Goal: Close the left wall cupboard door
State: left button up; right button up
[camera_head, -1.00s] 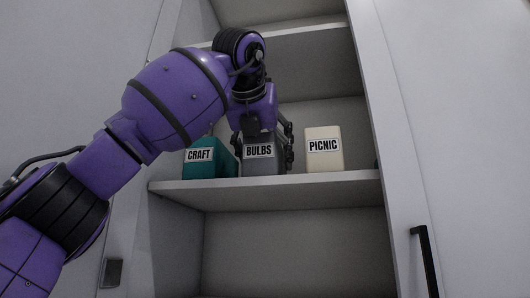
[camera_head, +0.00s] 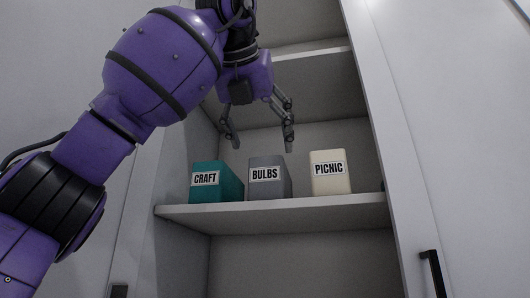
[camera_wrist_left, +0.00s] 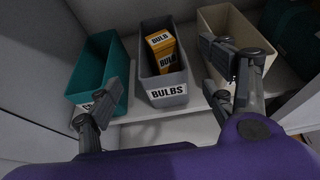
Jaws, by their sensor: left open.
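The left wall cupboard is open, and its shelf (camera_head: 290,215) and inside show in the head view. A large pale panel (camera_head: 50,60) fills the left of that view; I cannot tell for sure whether it is the open left door. My left gripper (camera_head: 261,143) is open, pointing down above the grey BULBS bin (camera_head: 268,180) on the shelf, and apart from it. The gripper also shows in the wrist view (camera_wrist_left: 150,112), with nothing between its fingers. A yellow bulb box (camera_wrist_left: 166,50) stands inside the BULBS bin. My right gripper is out of view.
A teal CRAFT bin (camera_head: 213,184) is left of the BULBS bin and a cream PICNIC bin (camera_head: 330,175) is right of it. An upper shelf (camera_head: 305,52) is above. A closed white panel with a dark bar handle (camera_head: 432,272) is at the right.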

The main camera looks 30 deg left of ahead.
aim_at(53, 53)
jog(key=k+l, duration=0.2)
jog(key=k, duration=0.3)
jog(key=k+l, duration=0.15)
jog(key=k, duration=0.3)
jog(key=k+l, duration=0.2)
jog(key=k, duration=0.3)
